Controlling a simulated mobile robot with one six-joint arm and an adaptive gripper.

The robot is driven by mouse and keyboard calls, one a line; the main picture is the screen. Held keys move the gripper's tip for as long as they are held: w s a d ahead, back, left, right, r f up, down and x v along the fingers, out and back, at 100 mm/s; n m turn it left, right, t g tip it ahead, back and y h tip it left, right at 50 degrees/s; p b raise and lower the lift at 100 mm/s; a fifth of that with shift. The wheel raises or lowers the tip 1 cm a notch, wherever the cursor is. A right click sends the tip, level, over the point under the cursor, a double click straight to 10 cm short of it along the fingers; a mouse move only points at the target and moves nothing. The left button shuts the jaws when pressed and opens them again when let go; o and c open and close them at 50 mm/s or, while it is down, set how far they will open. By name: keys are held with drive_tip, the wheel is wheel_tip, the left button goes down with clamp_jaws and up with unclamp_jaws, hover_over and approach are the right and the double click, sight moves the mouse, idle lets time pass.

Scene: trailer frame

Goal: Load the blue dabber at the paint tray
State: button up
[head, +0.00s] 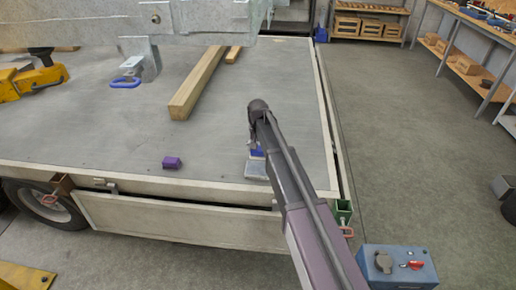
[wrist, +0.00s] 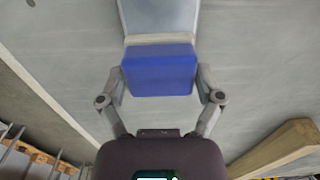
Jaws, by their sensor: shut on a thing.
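My gripper (wrist: 160,80) is shut on the blue dabber (wrist: 159,70), one finger on each side of its blue block. A pale pad strip (wrist: 160,39) shows along the dabber's far edge. Beyond it is the grey-blue paint tray (wrist: 160,14), partly hidden by the dabber. In the head view the dabber (head: 257,153) shows as a small blue patch below my wrist, at the back edge of the tray (head: 256,172). The tray lies on the trailer deck near its front right corner. My arm hides part of both. I cannot tell whether pad and tray touch.
A timber beam (head: 198,85) lies further back. A galvanised frame (head: 130,18) overhangs the rear deck. A blue box (head: 398,266) stands by the front right corner. The deck between block and tray is clear.

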drive_tip(key=shift+f, duration=0.1)
idle(0.3)
drive_tip(key=shift+f+b, duration=2.9)
drive_tip(key=shift+b, duration=0.1)
drive_tip(key=shift+s+f+b, duration=0.1)
drive_tip(key=shift+f+b, duration=0.4)
drive_tip(key=shift+b, duration=0.1)
idle(0.8)
drive_tip(key=shift+r, duration=0.1)
drive_tip(key=shift+r+p, duration=3.4)
drive_tip(key=shift+p, duration=0.15)
wheel_tip(320, 180, up, 8)
drive_tip(key=p, duration=0.7)
drive_tip(key=shift+f+p, duration=0.2)
drive_tip(key=shift+p, duration=0.15)
